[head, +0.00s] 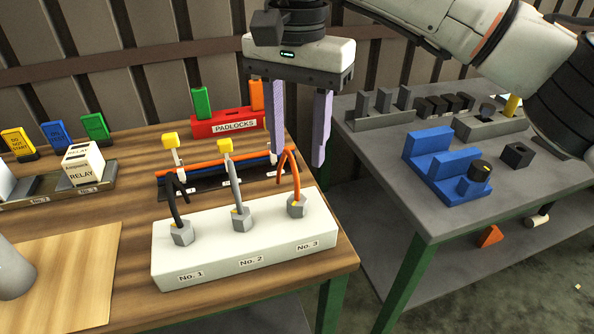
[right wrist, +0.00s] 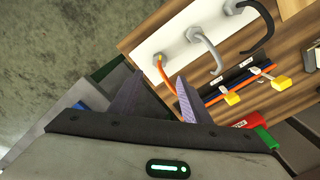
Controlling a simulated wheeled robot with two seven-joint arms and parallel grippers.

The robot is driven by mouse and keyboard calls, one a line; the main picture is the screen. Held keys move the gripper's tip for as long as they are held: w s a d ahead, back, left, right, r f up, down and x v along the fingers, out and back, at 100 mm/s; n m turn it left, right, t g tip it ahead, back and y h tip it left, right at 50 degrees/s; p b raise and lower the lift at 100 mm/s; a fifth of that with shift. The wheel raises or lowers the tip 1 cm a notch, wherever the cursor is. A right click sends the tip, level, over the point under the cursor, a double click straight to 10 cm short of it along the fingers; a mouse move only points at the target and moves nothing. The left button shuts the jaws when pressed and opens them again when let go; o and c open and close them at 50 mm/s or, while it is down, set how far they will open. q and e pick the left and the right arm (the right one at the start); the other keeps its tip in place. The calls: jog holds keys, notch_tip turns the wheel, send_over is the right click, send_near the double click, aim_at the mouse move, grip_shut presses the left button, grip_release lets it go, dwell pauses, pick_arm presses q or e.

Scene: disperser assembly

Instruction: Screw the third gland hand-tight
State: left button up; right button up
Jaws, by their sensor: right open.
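The white gland box (head: 245,262) stands at the front right of the wooden table, labelled No. 1, No. 2 and No. 3. The third gland (head: 297,206) is a grey hex nut with a yellow mark, seated at No. 3. An orange cable (head: 294,170) rises from it and bends over. The gland also shows in the right wrist view (right wrist: 158,58). The second gland (head: 242,219) has a grey cable and the first gland (head: 181,234) a black one. My right gripper (head: 299,160) is open and empty, fingers down, above and behind the third gland. My left gripper is out of view.
A dark rack (head: 205,186) with cables and yellow-tipped pieces lies behind the box. A red padlock holder (head: 222,122) stands farther back. A grey table (head: 400,185) with blue fixtures (head: 445,165) is on the right, across a gap.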

send_over(297, 199)
notch_tip(297, 199, down, 4)
jog(key=shift+w+d+f, duration=0.1)
jog(key=shift+w, duration=0.05)
notch_tip(297, 199, down, 4)
jog(key=shift+f, duration=0.7)
jog(key=shift+w+f, duration=0.1)
jog(key=shift+f, duration=0.05)
jog(key=shift+c, duration=0.4)
jog(key=c, duration=1)
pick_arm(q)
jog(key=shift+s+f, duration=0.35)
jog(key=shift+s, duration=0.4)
pick_arm(e)
jog(key=shift+o, duration=0.2)
